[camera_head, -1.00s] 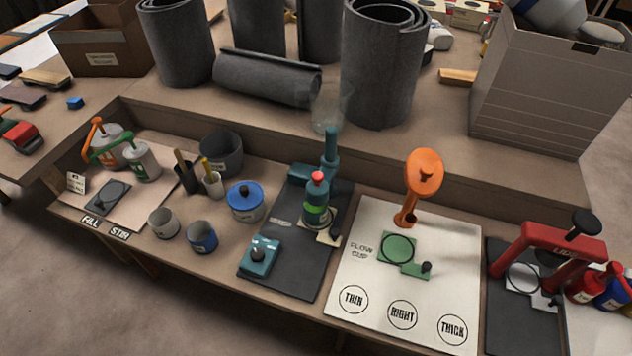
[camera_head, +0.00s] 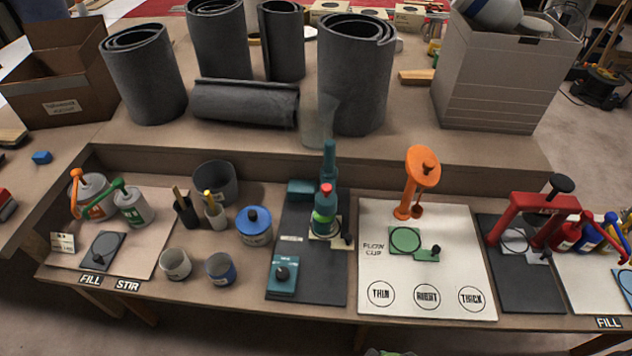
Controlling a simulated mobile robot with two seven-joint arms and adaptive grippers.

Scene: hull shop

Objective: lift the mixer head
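The mixer stands on a dark mat (camera_head: 313,278) in the middle of the bench. Its teal column (camera_head: 329,165) rises at the back. The mixer head (camera_head: 325,212), with a green band and a red knob on top, sits low in front of the column, over a small pale plate. A teal block with a black knob (camera_head: 283,276) sits at the mat's front left. What lies under the head is hidden.
A blue-lidded pot (camera_head: 254,226) and two small cups, one grey (camera_head: 175,263) and one blue (camera_head: 221,268), stand left of the mat. Right of it are a white flow-cup board (camera_head: 457,283) with an orange stand (camera_head: 419,178) and a red press (camera_head: 540,208). Grey rolls (camera_head: 354,75) stand behind.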

